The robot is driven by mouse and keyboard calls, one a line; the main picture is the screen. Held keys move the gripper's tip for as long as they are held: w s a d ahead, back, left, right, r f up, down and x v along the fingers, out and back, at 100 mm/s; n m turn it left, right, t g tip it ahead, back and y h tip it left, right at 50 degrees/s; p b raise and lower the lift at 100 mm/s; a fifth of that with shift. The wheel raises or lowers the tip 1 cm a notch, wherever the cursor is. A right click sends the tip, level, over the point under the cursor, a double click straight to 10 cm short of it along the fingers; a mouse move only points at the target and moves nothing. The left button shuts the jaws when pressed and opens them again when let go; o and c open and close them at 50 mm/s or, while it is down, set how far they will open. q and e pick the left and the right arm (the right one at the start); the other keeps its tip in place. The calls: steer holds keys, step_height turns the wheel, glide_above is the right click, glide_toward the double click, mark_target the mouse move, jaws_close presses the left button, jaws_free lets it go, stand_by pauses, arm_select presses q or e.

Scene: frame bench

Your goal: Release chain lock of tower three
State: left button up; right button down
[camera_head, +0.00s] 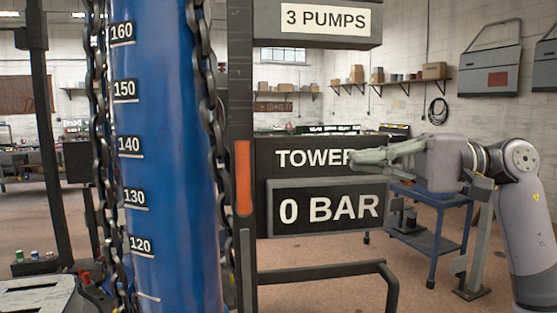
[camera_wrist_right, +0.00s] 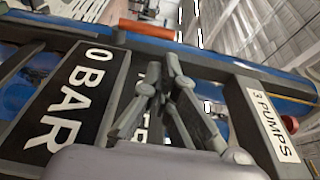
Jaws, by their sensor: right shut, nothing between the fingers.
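Tower sign (camera_head: 300,158), its last part covered by my right gripper, sits above the "0 BAR" panel (camera_head: 330,207); the tower number is hidden. Left of it stands a blue column (camera_head: 165,170) with a printed scale, between a left chain (camera_head: 98,120) and a right chain (camera_head: 207,80). An upright orange piece (camera_head: 243,178) is set in the dark post beside the right chain. It also shows in the right wrist view (camera_wrist_right: 148,31). My right gripper (camera_head: 357,158) is shut and empty in front of the sign, right of the orange piece and apart from it. My left gripper is out of view.
A "3 PUMPS" sign (camera_head: 327,18) is above, and a dark bent rail (camera_head: 325,272) below the panel. A blue cart (camera_head: 430,230) stands behind my right arm. There is open space between the two signs.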

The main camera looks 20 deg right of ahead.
mark_target(243, 175)
arm_select(q)
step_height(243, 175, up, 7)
steer(key=p, duration=0.6)
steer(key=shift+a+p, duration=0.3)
steer(key=shift+p, duration=0.1)
arm_select(e)
steer(key=x, duration=1.4)
steer(key=shift+w+a, duration=0.15)
steer(key=shift+a, duration=0.2)
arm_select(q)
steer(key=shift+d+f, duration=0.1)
arm_select(e)
steer(key=shift+r, duration=0.15)
